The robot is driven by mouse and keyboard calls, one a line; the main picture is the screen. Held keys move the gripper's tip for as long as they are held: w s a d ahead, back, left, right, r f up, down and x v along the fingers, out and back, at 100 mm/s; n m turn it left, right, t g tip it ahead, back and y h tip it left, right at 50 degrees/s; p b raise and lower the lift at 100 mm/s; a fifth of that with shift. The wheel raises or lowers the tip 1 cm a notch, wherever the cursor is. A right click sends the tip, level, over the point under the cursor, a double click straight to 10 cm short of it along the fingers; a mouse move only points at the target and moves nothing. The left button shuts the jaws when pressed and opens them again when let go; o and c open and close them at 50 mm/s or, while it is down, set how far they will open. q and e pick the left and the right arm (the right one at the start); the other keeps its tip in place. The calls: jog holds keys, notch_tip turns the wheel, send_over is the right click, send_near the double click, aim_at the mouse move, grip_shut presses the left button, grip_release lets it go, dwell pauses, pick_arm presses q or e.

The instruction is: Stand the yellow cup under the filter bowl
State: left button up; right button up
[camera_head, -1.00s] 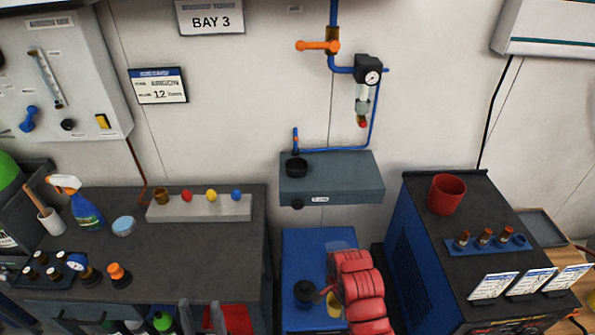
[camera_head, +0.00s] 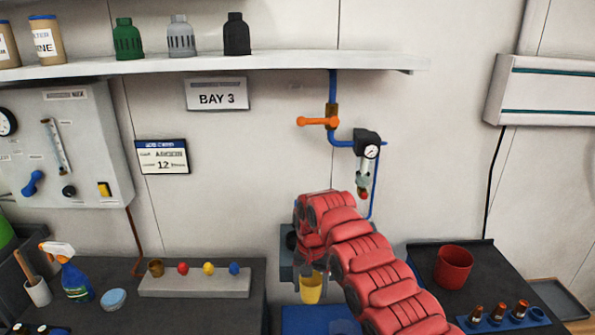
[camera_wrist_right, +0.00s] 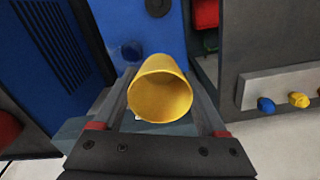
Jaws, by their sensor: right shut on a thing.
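The yellow cup (camera_head: 311,289) is held up in my right gripper (camera_head: 312,270), in front of the grey wall shelf and above the blue cabinet. In the right wrist view the cup (camera_wrist_right: 160,92) sits between the two fingers (camera_wrist_right: 160,108), its round mouth facing the camera and looking empty. My red arm hides part of the cup's surroundings. The filter bowl (camera_head: 363,174), clear with a red tip, hangs under the gauge on the wall. It is higher than the cup and to its right. My left gripper is out of view.
The grey wall shelf (camera_head: 286,259) is mostly hidden behind my right arm. The blue cabinet top (camera_head: 318,320) shows below the cup. A blue pipe with an orange valve handle (camera_head: 317,121) runs above the filter. A red cup (camera_head: 453,266) stands on the dark machine at right.

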jog(key=s+d+r+n, duration=0.1)
jog(key=d+r+n, duration=0.2)
jog(key=d, duration=1)
notch_tip(320, 180, up, 3)
jog(key=shift+s+d+r, duration=0.1)
jog(key=shift+s+d, duration=0.05)
jog(key=shift+d, duration=0.1)
